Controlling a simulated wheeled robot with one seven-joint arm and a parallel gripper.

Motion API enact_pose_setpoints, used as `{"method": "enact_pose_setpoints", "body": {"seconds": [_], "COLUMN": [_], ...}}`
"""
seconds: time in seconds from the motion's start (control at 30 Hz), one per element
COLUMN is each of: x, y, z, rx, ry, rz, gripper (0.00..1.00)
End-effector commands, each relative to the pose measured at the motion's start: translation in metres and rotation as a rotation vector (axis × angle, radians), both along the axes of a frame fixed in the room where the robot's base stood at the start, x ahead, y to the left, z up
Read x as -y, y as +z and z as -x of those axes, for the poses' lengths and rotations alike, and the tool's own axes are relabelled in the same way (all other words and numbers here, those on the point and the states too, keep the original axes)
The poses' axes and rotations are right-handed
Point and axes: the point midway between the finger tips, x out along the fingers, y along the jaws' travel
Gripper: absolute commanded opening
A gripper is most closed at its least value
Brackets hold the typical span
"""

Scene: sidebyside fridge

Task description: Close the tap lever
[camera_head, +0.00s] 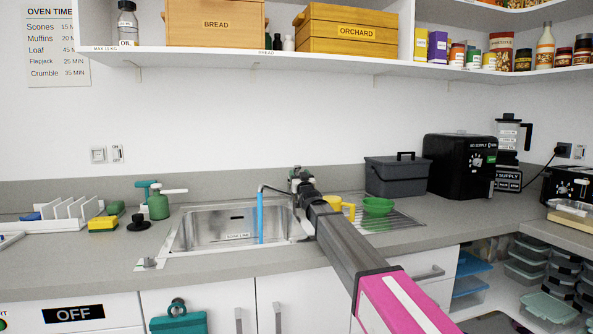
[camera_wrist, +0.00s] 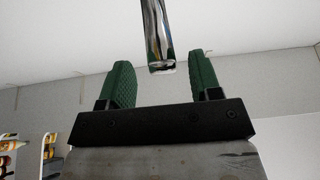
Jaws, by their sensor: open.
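The tap (camera_head: 275,189) stands behind the steel sink, its dark spout reaching left over the basin. A blue stream of water (camera_head: 260,218) runs from the spout into the sink. My gripper (camera_head: 298,178) is at the tap's base, at the right end of the spout, and my arm hides much of the tap there. In the wrist view my gripper (camera_wrist: 160,60) has its two green fingers wide apart. A chrome rod (camera_wrist: 155,35) comes down from the top, its end showing between the fingertips with gaps on both sides. I cannot tell whether this rod is the lever.
The sink (camera_head: 200,232) is set in a grey counter. A yellow mug (camera_head: 348,211) and green bowl (camera_head: 378,206) are on the drainer right of my arm. A grey bin (camera_head: 397,178) stands behind them. A green soap bottle (camera_head: 158,204) is at left. A shelf (camera_head: 250,55) hangs above.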

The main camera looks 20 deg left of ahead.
Motion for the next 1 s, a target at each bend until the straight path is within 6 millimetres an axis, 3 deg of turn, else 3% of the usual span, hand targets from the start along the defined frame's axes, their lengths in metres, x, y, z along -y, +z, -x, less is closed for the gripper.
{"method": "enact_pose_setpoints", "body": {"seconds": [0.3, 0.63, 0.8, 1.0], "x": [-0.023, -0.025, -0.024, -0.024], "y": [0.018, 0.020, 0.020, 0.017], "z": [-0.037, -0.040, -0.040, -0.039], "rx": [0.001, 0.001, 0.001, 0.019], "ry": [0.000, 0.000, 0.000, 0.001], "rz": [-0.001, -0.001, -0.001, -0.011], "gripper": [0.58, 0.58, 0.03, 0.00]}}
